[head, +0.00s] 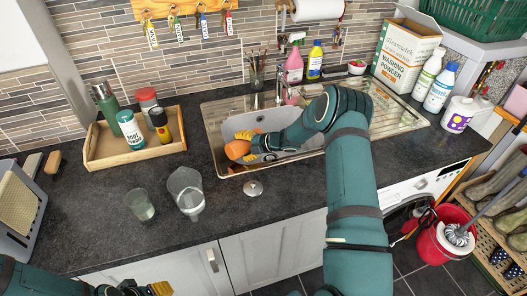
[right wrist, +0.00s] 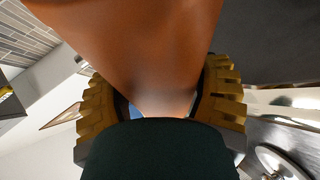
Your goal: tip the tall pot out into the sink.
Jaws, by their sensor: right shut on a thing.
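The tall pot (head: 236,150) is orange-brown terracotta and is over the left part of the sink (head: 213,128). My right gripper (head: 246,147) reaches in from the right and is shut on the pot, with yellow fingers on either side of it. In the right wrist view the pot (right wrist: 130,45) fills the upper middle between the fingers of my right gripper (right wrist: 160,100). The pot seems tilted, but its mouth and contents are hidden. A small orange-brown patch shows just below it. My left gripper (head: 148,289) is at the bottom left edge, partly cut off.
A tap (head: 280,85), pink bottle (head: 294,65) and brush glass (head: 257,78) stand behind the sink. A jug (head: 186,190), tumbler (head: 140,204) and round metal plug (head: 253,188) are on the front counter. A wooden tray (head: 98,150) stands left.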

